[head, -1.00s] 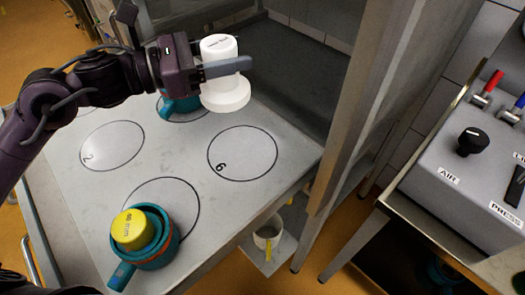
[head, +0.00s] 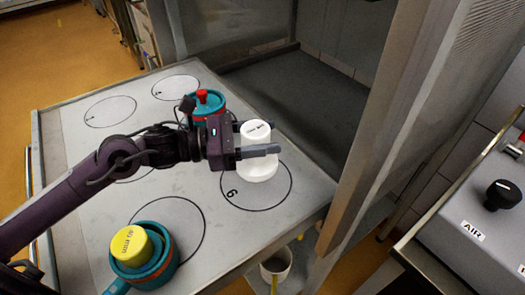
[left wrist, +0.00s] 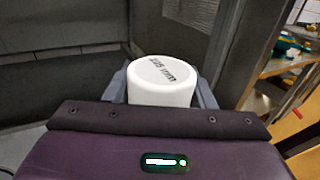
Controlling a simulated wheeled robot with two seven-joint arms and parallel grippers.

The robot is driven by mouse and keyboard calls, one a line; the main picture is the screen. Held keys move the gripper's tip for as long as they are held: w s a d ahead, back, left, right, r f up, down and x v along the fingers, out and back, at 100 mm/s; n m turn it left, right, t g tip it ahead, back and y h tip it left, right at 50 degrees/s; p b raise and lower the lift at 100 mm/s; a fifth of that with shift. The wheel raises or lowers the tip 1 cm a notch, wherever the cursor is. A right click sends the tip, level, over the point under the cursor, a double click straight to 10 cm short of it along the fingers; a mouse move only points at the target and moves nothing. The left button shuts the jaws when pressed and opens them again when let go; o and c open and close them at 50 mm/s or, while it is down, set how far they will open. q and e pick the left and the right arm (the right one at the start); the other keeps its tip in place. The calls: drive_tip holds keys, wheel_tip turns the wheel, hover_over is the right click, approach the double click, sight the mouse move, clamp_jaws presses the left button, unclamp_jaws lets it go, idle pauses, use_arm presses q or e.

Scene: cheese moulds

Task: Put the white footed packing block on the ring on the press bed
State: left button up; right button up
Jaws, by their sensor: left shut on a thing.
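The white footed packing block (head: 256,135) has a narrower top with dark lettering and a wider foot. My left gripper (head: 262,151) is shut on it, with a grey finger across its side. The block is upright over the circle marked 6 (head: 232,200); I cannot tell whether its foot touches the surface. In the left wrist view the block (left wrist: 162,92) stands between the two fingers, its lower part hidden by the gripper body. I cannot pick out a bare ring on a press bed. My right gripper is not in view.
A teal mould (head: 170,262) with a yellow block (head: 130,246) stands at the front of the grey table (head: 85,225). Another teal mould (head: 205,113) with a red knob stands behind my gripper. A metal post (head: 385,130) and a control box (head: 470,190) are at right.

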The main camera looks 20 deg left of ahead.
use_arm(q)
drive_tip(key=shift+f, duration=2.3)
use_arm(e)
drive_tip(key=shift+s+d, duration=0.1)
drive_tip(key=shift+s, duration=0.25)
use_arm(q)
drive_tip(key=shift+f, duration=0.1)
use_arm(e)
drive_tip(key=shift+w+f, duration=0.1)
use_arm(q)
drive_tip(key=o, duration=1.2)
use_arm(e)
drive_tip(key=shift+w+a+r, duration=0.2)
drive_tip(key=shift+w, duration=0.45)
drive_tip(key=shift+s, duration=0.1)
